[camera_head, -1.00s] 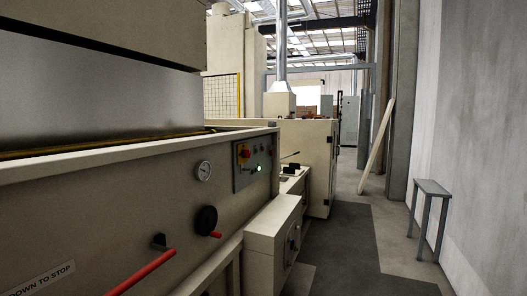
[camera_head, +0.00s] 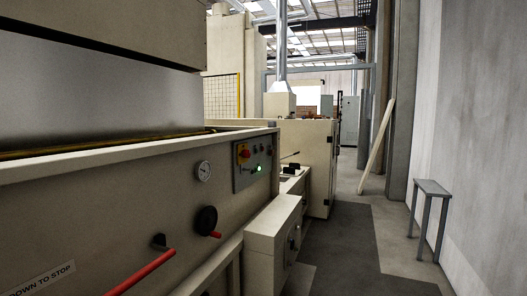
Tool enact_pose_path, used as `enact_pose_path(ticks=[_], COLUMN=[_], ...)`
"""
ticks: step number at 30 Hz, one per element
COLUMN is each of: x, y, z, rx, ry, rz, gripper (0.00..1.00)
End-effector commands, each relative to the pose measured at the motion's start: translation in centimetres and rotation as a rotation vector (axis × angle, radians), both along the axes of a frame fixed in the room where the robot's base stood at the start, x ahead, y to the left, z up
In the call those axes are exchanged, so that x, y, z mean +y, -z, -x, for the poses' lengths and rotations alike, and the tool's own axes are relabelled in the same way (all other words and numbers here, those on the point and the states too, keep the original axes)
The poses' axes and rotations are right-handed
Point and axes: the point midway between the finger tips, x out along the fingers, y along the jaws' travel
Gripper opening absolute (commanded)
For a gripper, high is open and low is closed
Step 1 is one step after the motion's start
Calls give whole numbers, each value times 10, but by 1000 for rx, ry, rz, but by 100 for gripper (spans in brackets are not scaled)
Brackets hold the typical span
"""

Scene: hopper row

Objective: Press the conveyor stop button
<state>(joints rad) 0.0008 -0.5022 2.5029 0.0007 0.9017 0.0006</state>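A small grey control panel (camera_head: 252,164) is set on the side of the long cream machine (camera_head: 120,200). I cannot tell which control is the conveyor stop. My gripper is not in view.
A round gauge (camera_head: 204,171) and a black handwheel (camera_head: 207,221) are on the machine side. A cream box (camera_head: 272,245) juts out below the panel. The aisle floor (camera_head: 350,250) is clear. A small grey bench (camera_head: 431,188) stands by the right wall, and a plank (camera_head: 376,147) leans farther back.

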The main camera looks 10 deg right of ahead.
Motion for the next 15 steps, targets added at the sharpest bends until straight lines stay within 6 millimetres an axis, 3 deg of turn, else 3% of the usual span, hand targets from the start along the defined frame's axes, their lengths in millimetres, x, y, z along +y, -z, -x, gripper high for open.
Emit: enact_pose_path(ticks=[12,15], x=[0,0], y=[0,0], z=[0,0], rx=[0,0], ry=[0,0], rz=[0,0], gripper=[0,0])
